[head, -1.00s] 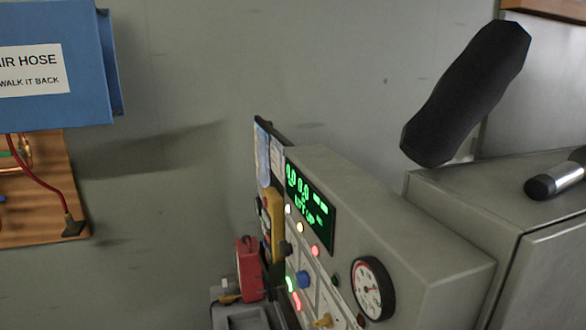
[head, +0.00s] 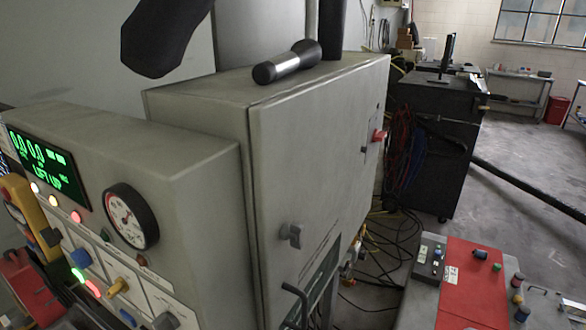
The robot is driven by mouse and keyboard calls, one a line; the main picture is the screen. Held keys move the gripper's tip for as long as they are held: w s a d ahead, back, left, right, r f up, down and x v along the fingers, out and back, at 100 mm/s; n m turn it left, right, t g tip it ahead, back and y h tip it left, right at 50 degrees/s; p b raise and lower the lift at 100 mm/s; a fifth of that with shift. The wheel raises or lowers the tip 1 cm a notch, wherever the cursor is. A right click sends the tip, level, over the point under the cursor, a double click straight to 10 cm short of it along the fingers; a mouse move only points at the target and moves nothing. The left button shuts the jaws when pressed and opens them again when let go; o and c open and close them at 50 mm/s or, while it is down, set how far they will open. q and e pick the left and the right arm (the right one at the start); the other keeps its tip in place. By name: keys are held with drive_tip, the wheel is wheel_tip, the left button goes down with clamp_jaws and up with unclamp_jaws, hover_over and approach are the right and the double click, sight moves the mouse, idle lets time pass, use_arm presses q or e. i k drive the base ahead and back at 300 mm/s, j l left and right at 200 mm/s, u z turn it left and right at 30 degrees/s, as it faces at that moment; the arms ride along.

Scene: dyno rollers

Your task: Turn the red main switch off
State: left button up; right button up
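The red switch (head: 379,135) is a small red handle on a grey plate. It sits near the right edge of the grey cabinet's front door (head: 310,150), in its upper half. It is seen at a steep angle, so its exact handle position cannot be told. Neither of my grippers shows in the head view.
A grey control panel (head: 190,150) with a green display and a gauge (head: 131,217) stands left of the cabinet. A flashlight (head: 287,64) lies on the cabinet top. A red-and-grey console (head: 470,280) is at lower right. Cables (head: 375,260) cover the floor between.

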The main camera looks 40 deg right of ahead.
sight(377, 136)
drive_tip(key=z, duration=1.65)
